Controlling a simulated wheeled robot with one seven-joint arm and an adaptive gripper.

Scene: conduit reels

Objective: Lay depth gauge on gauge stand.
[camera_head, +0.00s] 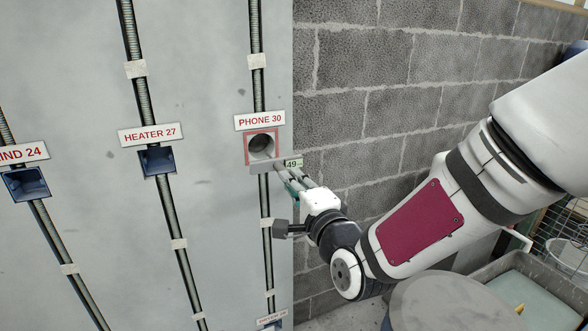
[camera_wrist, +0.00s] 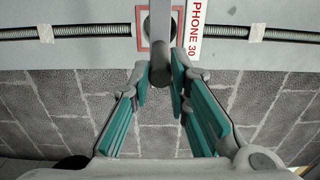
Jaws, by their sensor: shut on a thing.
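My gripper (camera_head: 291,178) is at the wall panel, just below and right of the red-framed PHONE 30 box (camera_head: 262,147). In the wrist view my gripper (camera_wrist: 161,82) has its teal fingers shut around the near end of a grey rod, which I take as the depth gauge (camera_wrist: 159,28). The rod points from the fingers toward the box and overlaps its opening in the picture; I cannot tell how far inside it is. In the head view the fingers mostly hide the gauge, and a small tag reading 49 (camera_head: 293,163) shows beside them. I cannot make out a gauge stand.
Boxes labelled HEATER 27 (camera_head: 157,161) and IND 24 (camera_head: 27,184) are on the panel (camera_head: 90,240) to the left, with ribbed conduits. A block wall (camera_head: 400,105) is behind my arm. A grey bin (camera_head: 497,268) and a round grey top (camera_head: 440,302) are at lower right.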

